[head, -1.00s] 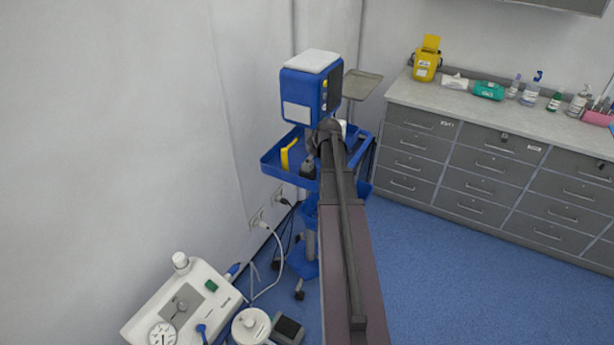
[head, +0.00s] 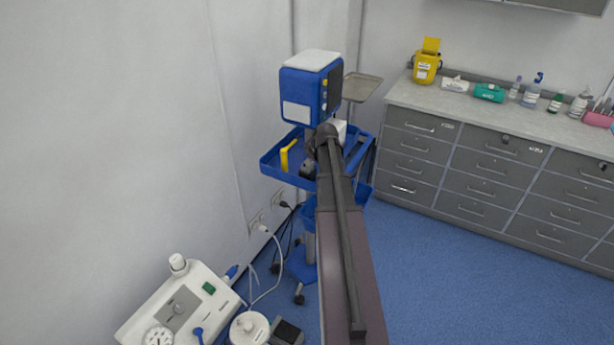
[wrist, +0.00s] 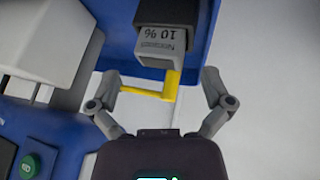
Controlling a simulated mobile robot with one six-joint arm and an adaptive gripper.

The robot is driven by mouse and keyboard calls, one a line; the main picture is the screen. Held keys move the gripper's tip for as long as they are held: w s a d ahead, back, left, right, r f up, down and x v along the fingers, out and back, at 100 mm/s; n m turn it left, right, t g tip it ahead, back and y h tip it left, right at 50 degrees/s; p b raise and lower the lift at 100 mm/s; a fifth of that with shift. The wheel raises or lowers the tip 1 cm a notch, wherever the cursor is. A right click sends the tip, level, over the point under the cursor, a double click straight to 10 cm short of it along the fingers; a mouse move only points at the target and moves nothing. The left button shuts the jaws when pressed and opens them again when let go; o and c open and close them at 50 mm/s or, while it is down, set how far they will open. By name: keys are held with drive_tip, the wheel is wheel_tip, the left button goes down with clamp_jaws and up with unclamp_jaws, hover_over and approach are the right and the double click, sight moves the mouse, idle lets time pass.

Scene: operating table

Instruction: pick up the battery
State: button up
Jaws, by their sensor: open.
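A block with a black end and a grey labelled end, which I take to be the battery (wrist: 165,45), is at the top middle of the wrist view. It lies in the blue tray (head: 268,166) of the stand. My gripper (wrist: 160,78) is open, its two fingers spread to either side below the block's grey end, with nothing held. A yellow L-shaped thing (wrist: 172,86) shows between the fingers; it also stands in the tray in the head view (head: 285,157). In the head view my arm hides much of the gripper and part of the tray.
A blue monitor box (head: 302,97) with a white top stands over the tray. A white wall is close on the left. A grey drawer cabinet (head: 465,165) stands at right, and a white device (head: 185,310) is at lower left. Blue floor on the right is clear.

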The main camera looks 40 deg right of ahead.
drive_tip(key=shift+b+x, duration=0.8)
drive_tip(key=shift+x, duration=0.5)
drive_tip(key=c, duration=1.3)
drive_tip(key=shift+o, duration=0.2)
drive_tip(key=shift+r, duration=0.2)
wheel_tip(320, 180, up, 18)
drive_tip(key=p, duration=1.8)
drive_tip(key=shift+f, duration=0.2)
